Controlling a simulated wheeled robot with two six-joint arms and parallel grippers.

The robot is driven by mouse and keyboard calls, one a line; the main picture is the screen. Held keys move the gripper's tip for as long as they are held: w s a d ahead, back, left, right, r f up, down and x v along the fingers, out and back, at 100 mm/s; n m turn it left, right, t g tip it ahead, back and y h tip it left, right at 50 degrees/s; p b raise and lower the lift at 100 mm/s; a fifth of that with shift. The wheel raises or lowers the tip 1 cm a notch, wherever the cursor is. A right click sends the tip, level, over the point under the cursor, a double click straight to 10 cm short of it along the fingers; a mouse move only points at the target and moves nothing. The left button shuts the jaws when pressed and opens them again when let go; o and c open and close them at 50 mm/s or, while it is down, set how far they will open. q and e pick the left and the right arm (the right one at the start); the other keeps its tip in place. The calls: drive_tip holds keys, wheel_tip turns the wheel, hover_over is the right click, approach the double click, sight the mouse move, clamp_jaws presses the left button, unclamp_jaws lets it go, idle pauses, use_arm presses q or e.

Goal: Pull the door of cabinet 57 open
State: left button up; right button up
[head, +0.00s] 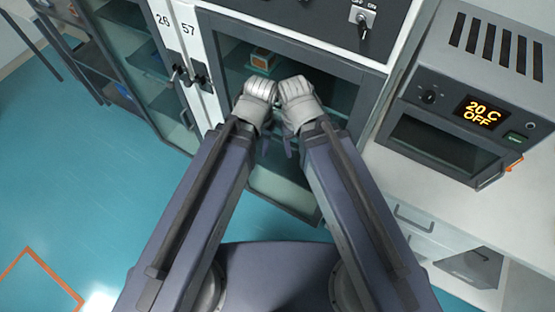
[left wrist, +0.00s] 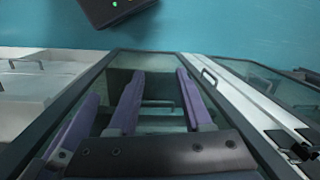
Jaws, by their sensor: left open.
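Cabinet 57 (head: 188,29) is the dark-framed cabinet with a glass front in the middle of the head view. Its glass door (head: 278,192) appears shut, but my arms cover much of it. My left gripper (head: 264,142) is in front of the glass, mostly hidden behind its wrist. In the left wrist view, my left gripper (left wrist: 157,80) is open, with two purple fingers apart over the glass and nothing clear between them. A grey handle (left wrist: 209,78) is just right of the fingers, apart from them.
Cabinet 26 (head: 162,20) stands left of cabinet 57, with black latches (head: 200,73) between them. An oven (head: 465,100) reading 20 C OFF sits on the white counter at right. A small box (head: 262,60) is inside cabinet 57. The teal floor (head: 80,170) is clear at left.

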use_arm(q)
drive_tip(key=shift+w+f, duration=0.1)
drive_tip(key=shift+f, duration=0.1)
drive_tip(key=shift+c, duration=0.7)
drive_tip(key=w+a+f+b, duration=0.2)
drive_tip(key=w+f+b, duration=0.1)
drive_tip(key=f+b, duration=0.1)
drive_tip(key=w+a+f+n+t+b, duration=0.1)
drive_tip(key=w+a+f+b, duration=0.1)
drive_tip(key=f+b, duration=0.2)
drive_tip(key=w+a+f+n+t+b, duration=0.1)
drive_tip(key=w+a+f+b, duration=0.1)
drive_tip(key=w+f+b, duration=0.1)
drive_tip(key=shift+w+f+h+b, duration=0.35)
drive_tip(key=shift+f+b, duration=0.3)
drive_tip(key=shift+b, duration=0.3)
drive_tip(key=shift+c, duration=0.9)
drive_tip(key=w+a+f+n+t+b, duration=0.2)
drive_tip(key=w+a+f+b, duration=0.5)
drive_tip(key=a+b, duration=0.1)
drive_tip(key=shift+a+f+n+t+b, duration=0.3)
drive_tip(key=shift+a+f+t+b, duration=0.1)
drive_tip(key=shift+b, duration=0.1)
drive_tip(key=b+x, duration=1.1)
drive_tip(key=x, duration=0.1)
drive_tip(key=shift+d, duration=0.15)
